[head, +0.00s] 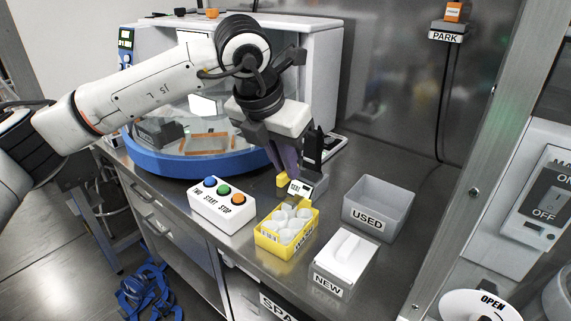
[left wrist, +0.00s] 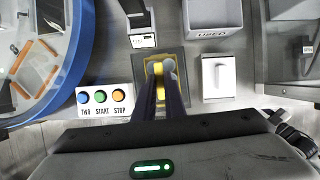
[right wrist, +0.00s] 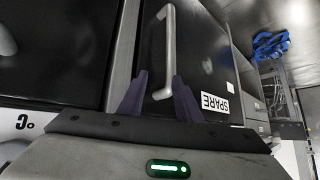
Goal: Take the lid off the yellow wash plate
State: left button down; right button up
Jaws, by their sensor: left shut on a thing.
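The yellow wash plate (head: 268,246) stands on the steel bench, with several white rounded shapes inside its rim. Its yellow rim (left wrist: 182,82) also shows in the left wrist view, partly behind my fingers. My left gripper (head: 284,172) points down over the plate's far side. Its fingertips (left wrist: 161,76) are shut on a small yellow piece (head: 283,181), which looks like the lid's grip. The lid's clear outline cannot be made out, nor whether it touches the plate. My right gripper (right wrist: 158,85) is open and empty, facing a black cabinet front with a bar handle (right wrist: 168,45).
A button box (head: 222,206) stands left of the plate. A white lidded NEW box (head: 330,268) and an empty grey USED bin (head: 365,222) stand to its right. A black device with a small display (head: 300,188) stands behind. A blue-rimmed round machine (head: 205,165) is at the left.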

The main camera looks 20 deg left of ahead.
pick_arm(q)
jog(key=shift+r+p, duration=0.95)
jog(key=shift+r, duration=1)
